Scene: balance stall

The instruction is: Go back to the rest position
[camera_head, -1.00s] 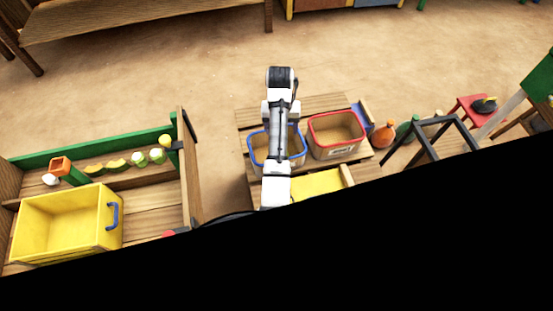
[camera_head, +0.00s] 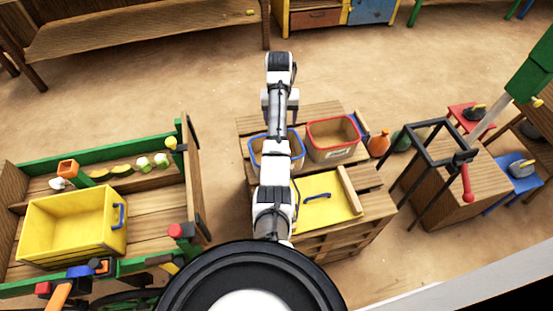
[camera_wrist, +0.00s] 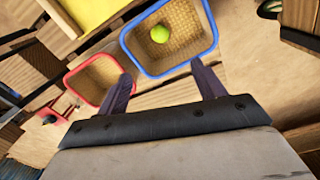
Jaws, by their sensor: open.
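My arm reaches forward in the head view over the blue-rimmed basket (camera_head: 256,157), covering part of it. My gripper shows in the wrist view (camera_wrist: 163,86) with its two dark fingers spread apart and nothing between them. The blue-rimmed basket also shows in the wrist view (camera_wrist: 183,68), with a yellow-green ball (camera_wrist: 160,34) lying inside. The fingers point towards this basket and the red-rimmed basket (camera_wrist: 72,78). I cannot tell their exact height above the baskets. In the head view the gripper's fingers are hidden behind the arm.
The red-rimmed basket (camera_head: 333,155) and a yellow panel (camera_head: 325,207) sit on the wooden crate stand. A cart with a yellow bin (camera_head: 65,225) is at left. A black metal frame (camera_head: 407,150) and stools stand at right. Sandy floor behind is open.

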